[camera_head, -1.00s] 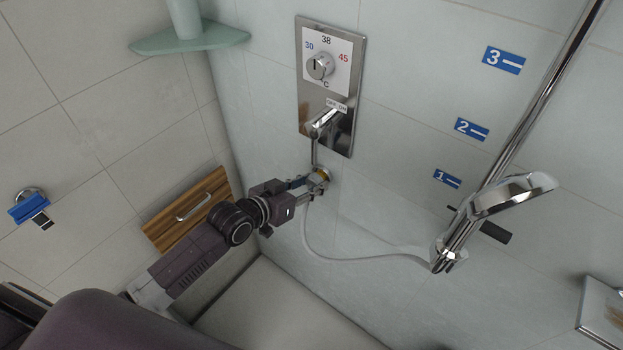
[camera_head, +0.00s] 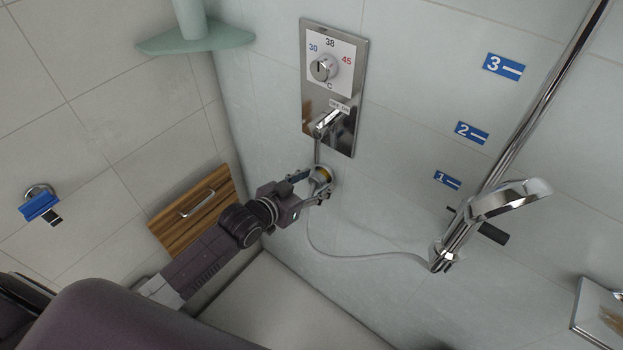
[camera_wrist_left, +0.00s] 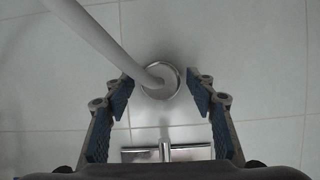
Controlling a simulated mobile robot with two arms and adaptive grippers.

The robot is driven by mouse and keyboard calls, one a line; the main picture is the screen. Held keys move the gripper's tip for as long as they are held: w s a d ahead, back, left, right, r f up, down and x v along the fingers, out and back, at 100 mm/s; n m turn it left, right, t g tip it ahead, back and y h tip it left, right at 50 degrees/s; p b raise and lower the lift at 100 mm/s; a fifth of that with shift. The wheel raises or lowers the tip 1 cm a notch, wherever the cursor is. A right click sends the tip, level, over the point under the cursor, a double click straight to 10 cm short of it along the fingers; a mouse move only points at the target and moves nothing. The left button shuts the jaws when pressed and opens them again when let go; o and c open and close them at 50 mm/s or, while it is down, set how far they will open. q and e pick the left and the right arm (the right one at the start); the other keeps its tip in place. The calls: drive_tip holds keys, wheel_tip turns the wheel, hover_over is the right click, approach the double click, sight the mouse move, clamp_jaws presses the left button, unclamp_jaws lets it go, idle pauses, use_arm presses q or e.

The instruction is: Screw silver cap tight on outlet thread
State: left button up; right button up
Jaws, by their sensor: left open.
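The silver cap (camera_wrist_left: 172,90) is a round metal collar against the tiled wall in the left wrist view, with a grey hose (camera_wrist_left: 95,35) running out of it. The outlet thread is hidden or too small to make out. My left gripper (camera_head: 314,186) is open, its fingers apart on either side of the cap. In the wrist view, gaps show between the blue finger pads and the cap. My right gripper is not in view.
The hose hangs in a loop to the hand shower (camera_head: 508,199) on a slanted rail at right. The chrome control plate (camera_head: 343,125) with its lever is just above my gripper. A wooden panel with a handle (camera_head: 196,207) is at left, a green shelf (camera_head: 200,38) above.

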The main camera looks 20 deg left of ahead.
use_arm(q)
drive_tip(key=v, duration=1.2)
drive_tip(key=s+f+n+g+y, duration=0.15)
drive_tip(key=s+f+g, duration=0.4)
drive_tip(key=s, duration=0.55)
drive_tip(key=s+f+n+g+y, duration=0.1)
drive_tip(key=s+f+g+y, duration=0.25)
drive_tip(key=s+f, duration=0.45)
drive_tip(key=s+f+g+b, duration=0.1)
drive_tip(key=s+f, duration=0.1)
drive_tip(key=f, duration=1.1)
drive_tip(key=s+f+b, duration=0.1)
drive_tip(key=s+f, duration=0.1)
drive_tip(key=f, duration=1.1)
drive_tip(key=s+a+f+g+b, duration=0.1)
drive_tip(key=s+a+f, duration=0.1)
drive_tip(key=s+f, duration=1.4)
drive_tip(key=shift+s+f+m+g+h+b, duration=0.2)
drive_tip(key=shift+s+m+g+h+b, duration=0.15)
drive_tip(key=shift+s, duration=0.25)
